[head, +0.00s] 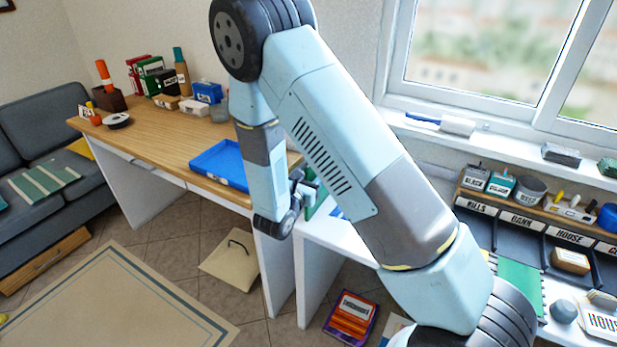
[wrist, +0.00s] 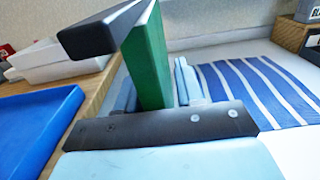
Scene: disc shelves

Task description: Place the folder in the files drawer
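A green folder (wrist: 150,62) stands upright between the two fingers of my gripper (wrist: 157,90) in the wrist view. The fingers are shut on it, one on each side. A dark block-like part (wrist: 100,30) shows at its upper left end. In the head view my gripper (head: 304,190) is low beside the wooden desk's right end, and a bit of the green folder (head: 318,203) shows behind it. The folder's lower edge is hidden. I cannot make out a drawer marked for files in either view.
A blue tray (head: 220,164) lies on the wooden desk (head: 140,141), left of my gripper. A blue-and-white striped item (wrist: 250,92) lies on the white surface to the right. Labelled compartments (head: 520,226) stand below the window.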

